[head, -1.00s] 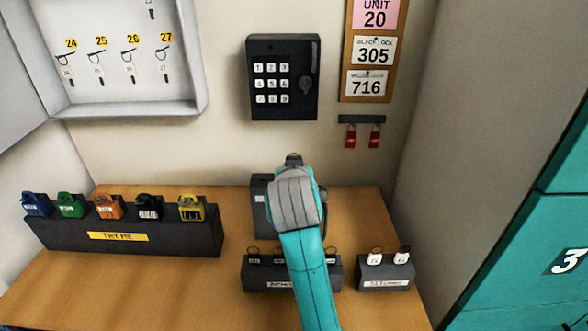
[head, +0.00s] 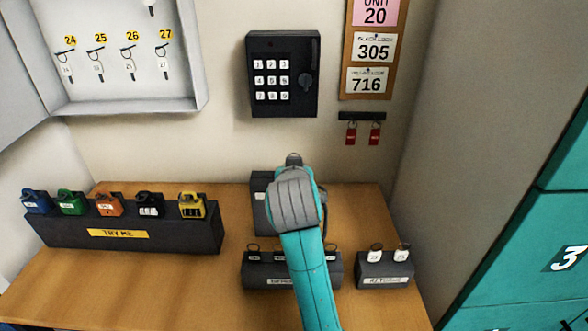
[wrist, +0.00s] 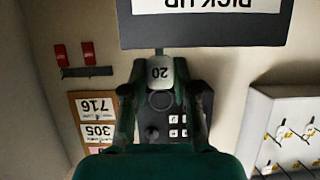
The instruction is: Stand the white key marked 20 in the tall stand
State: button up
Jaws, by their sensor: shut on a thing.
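In the wrist view, which is upside down, my gripper (wrist: 161,88) is shut on the white key marked 20 (wrist: 160,72). Its number reads inverted. A short dark shank runs from the white head to the edge of the tall stand (wrist: 215,33), a dark block with a white PICK UP label. I cannot tell whether the shank is in the stand or only meets its edge.
A padlock rack (head: 130,235) stands left. A keypad box (head: 283,75), red tags (head: 362,134) and an open key cabinet (head: 120,100) are on the walls.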

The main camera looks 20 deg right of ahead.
jog(key=shift+f, duration=0.3)
dwell(0.5)
jog(key=o, duration=0.9)
jog(key=shift+v, duration=4)
jog(key=shift+s, duration=0.1)
